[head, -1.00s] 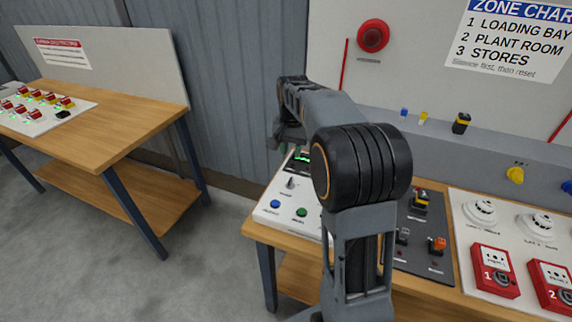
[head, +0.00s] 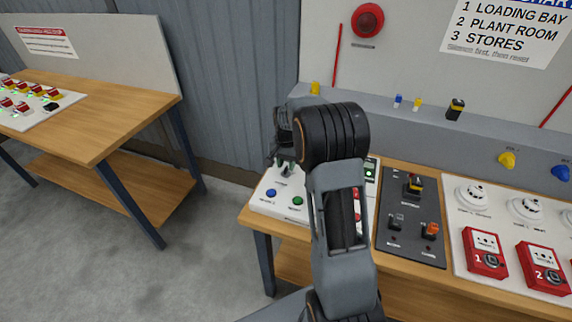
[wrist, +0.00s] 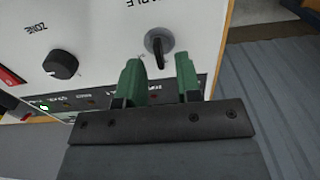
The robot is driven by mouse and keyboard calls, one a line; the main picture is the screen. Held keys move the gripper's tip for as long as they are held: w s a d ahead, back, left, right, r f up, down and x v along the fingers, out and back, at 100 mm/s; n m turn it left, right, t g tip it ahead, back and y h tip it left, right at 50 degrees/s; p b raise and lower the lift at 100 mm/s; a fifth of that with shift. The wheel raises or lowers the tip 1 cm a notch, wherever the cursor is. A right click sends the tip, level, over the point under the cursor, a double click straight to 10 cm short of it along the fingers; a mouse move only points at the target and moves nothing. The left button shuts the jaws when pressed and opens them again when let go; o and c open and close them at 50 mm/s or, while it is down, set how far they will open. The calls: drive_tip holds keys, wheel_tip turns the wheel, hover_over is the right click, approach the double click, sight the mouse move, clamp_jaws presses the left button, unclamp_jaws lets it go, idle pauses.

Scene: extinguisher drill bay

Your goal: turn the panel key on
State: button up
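The panel key (wrist: 158,44) is a dark grey key with a rounded bow in a round switch on the white control panel (wrist: 110,25). A partly cut-off label ending in "ABLE" lies beside it, upside down in the wrist view. My gripper (wrist: 158,64) has two green fingers, open and empty, with their tips just short of the key and one to either side of its line. I see no contact. In the head view my gripper (head: 284,165) is over the left part of the white panel (head: 265,205), and the key is not clearly visible there.
A ZONE knob (wrist: 61,64) and a small lit display (wrist: 45,107) are near the key. Blue (head: 271,193) and green (head: 297,201) buttons sit at the panel's front. A dark switch panel (head: 410,240) and red call points (head: 485,253) stand to the right.

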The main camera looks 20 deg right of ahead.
drive_tip(key=shift+f, duration=0.55)
drive_tip(key=shift+c, duration=0.2)
clamp_jaws()
